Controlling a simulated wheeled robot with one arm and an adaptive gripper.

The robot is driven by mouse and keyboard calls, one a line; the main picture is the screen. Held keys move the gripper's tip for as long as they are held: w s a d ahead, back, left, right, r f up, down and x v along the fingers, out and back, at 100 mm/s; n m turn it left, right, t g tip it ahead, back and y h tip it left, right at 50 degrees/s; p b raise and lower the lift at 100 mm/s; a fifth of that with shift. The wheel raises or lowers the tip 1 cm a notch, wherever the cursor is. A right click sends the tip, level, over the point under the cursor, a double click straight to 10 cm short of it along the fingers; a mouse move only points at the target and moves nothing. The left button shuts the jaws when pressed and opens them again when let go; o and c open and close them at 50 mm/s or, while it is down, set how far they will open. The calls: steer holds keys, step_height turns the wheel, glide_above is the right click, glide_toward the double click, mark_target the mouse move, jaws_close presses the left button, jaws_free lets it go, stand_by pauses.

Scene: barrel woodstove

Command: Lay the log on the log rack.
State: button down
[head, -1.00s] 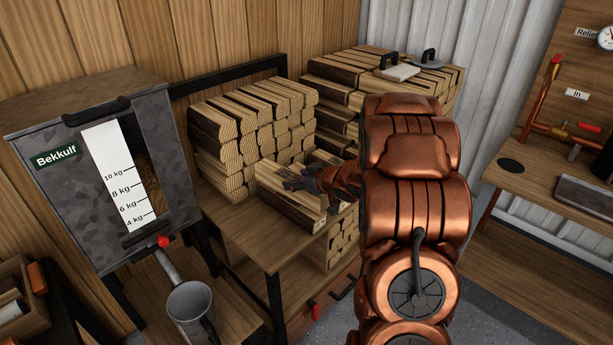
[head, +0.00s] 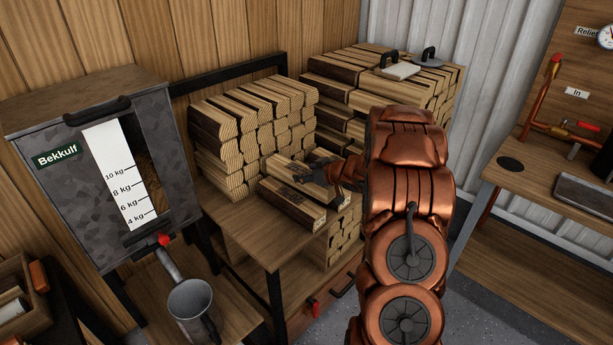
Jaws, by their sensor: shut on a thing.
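My gripper (head: 309,171) is shut on a split log (head: 328,188) with pale wood and dark bark. The held log is beside and behind another similar log (head: 291,206), which lies at the front of the wooden rack top (head: 252,228). My fingers cover part of the held log. I cannot tell whether its underside touches anything. A neat stack of split logs (head: 222,150) stands behind and to the left on the same top.
More logs (head: 340,245) are piled low at the right of the rack. A larger log pile (head: 345,97) stands behind. A pellet hopper (head: 70,130) and metal scoop (head: 190,298) are at the left. A workbench (head: 530,190) is at the right.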

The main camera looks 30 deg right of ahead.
steer(key=shift+f, duration=0.35)
steer(key=shift+c, duration=1)
jaws_free()
steer(key=v, duration=1.2)
steer(key=shift+p, duration=0.3)
